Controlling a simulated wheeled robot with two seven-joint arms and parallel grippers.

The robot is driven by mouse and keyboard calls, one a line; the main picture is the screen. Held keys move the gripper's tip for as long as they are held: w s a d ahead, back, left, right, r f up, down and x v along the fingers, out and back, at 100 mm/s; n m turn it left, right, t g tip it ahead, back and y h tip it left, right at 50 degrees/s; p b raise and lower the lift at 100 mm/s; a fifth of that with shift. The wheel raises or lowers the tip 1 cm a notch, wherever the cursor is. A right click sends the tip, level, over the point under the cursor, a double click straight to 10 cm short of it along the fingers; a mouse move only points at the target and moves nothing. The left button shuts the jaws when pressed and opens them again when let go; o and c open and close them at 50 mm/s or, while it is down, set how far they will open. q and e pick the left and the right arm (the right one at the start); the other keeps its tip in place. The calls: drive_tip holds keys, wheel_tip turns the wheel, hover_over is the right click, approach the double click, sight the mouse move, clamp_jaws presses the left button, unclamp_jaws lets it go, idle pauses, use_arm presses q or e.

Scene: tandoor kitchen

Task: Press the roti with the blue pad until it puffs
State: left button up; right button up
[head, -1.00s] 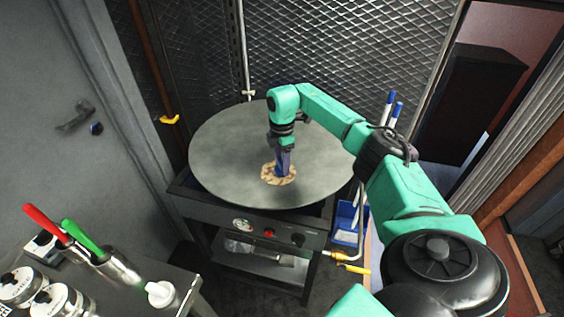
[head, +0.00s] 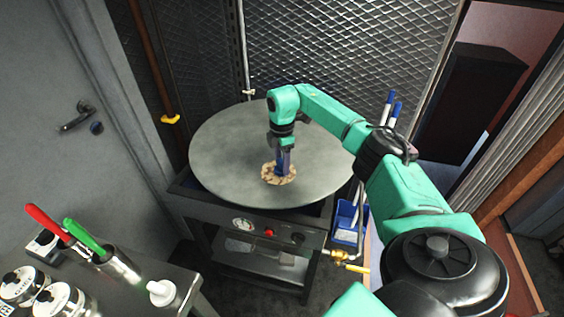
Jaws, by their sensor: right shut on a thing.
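The roti (head: 268,177), small, round and browned in patches, lies on the big round grey griddle (head: 225,150), near its front middle. My right gripper (head: 283,157) points straight down over the roti and is shut on the blue pad (head: 284,168). The pad's lower end meets the roti's top in the picture; I cannot tell how hard it presses. The roti looks flat, with part of it hidden behind the pad. My left gripper is not in view.
A dark side table (head: 142,300) at lower left holds jars, a white bottle (head: 162,292) and red- and green-handled tools in a metal holder. A blue bin (head: 346,222) with blue-tipped white sticks stands right of the griddle stand. Mesh walls close off the back.

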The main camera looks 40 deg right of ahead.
drive_tip(key=shift+r+p, duration=3.5)
drive_tip(key=shift+r, duration=0.05)
drive_tip(key=shift+f, duration=0.1)
drive_tip(key=shift+f, duration=0.1)
drive_tip(key=shift+w+a+f+b, duration=0.2)
drive_tip(key=shift+w+f+b, duration=0.15)
drive_tip(key=shift+f+b, duration=0.5)
drive_tip(key=shift+w+a+f+b, duration=0.3)
drive_tip(key=shift+f+b, duration=0.25)
drive_tip(key=shift+f, duration=0.55)
drive_tip(key=shift+w+a+f+b, duration=0.15)
drive_tip(key=shift+w+f+b, duration=0.25)
drive_tip(key=shift+f+b, duration=0.45)
drive_tip(key=shift+f, duration=0.55)
drive_tip(key=shift+s, duration=0.15)
